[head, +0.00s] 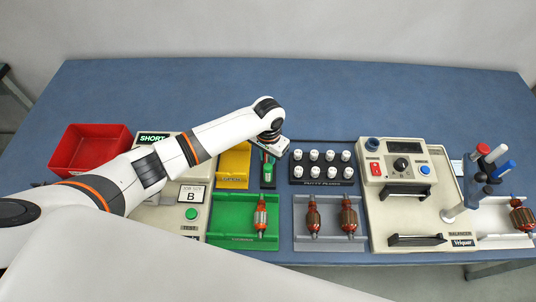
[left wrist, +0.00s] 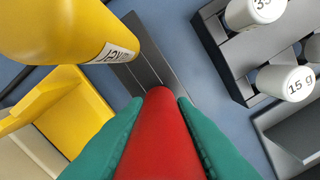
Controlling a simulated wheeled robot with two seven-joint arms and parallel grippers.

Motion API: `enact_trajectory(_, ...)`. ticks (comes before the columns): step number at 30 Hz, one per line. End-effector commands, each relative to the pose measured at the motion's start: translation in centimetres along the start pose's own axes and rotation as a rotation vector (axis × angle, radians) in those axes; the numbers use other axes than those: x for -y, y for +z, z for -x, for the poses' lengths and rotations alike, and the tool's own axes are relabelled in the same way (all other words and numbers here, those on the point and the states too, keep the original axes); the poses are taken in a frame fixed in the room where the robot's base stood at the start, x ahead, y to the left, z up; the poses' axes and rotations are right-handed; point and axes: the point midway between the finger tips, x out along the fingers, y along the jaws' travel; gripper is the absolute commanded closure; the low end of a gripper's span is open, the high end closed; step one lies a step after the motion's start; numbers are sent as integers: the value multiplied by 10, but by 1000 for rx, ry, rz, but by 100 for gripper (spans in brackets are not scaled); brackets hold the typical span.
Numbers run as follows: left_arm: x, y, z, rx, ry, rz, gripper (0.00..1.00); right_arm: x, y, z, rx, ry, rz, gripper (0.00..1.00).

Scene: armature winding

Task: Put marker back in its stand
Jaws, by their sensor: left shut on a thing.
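My left gripper (head: 268,160) is over a narrow dark base (head: 267,182) between the yellow tray and the row of white pots. In the left wrist view its teal fingers (left wrist: 160,125) are shut on a red round-ended cylinder (left wrist: 162,135), likely the marker. A dark grooved base (left wrist: 147,68) lies beyond the red end; I cannot tell whether they touch. A yellow cylinder with a printed label (left wrist: 75,30) is close by at the upper left. My right gripper is not in view.
Black putty rack (head: 322,183) with white pots is right of the gripper, yellow tray (head: 233,166) left. In front are a green tray (head: 222,212) and a grey tray (head: 331,243) with armatures. The balancer (head: 385,215) is at right, a red bin (head: 88,150) at left. The back is clear.

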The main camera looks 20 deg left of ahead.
Motion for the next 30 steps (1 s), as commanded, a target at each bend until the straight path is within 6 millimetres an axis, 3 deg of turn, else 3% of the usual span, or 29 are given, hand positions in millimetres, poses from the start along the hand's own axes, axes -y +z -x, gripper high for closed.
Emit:
enact_trajectory(26,0,0,-9,1,0,0,100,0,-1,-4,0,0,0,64)
enact_trajectory(27,0,0,-9,1,0,0,71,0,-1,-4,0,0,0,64)
enact_trajectory(30,0,0,-9,0,0,0,54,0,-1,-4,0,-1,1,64)
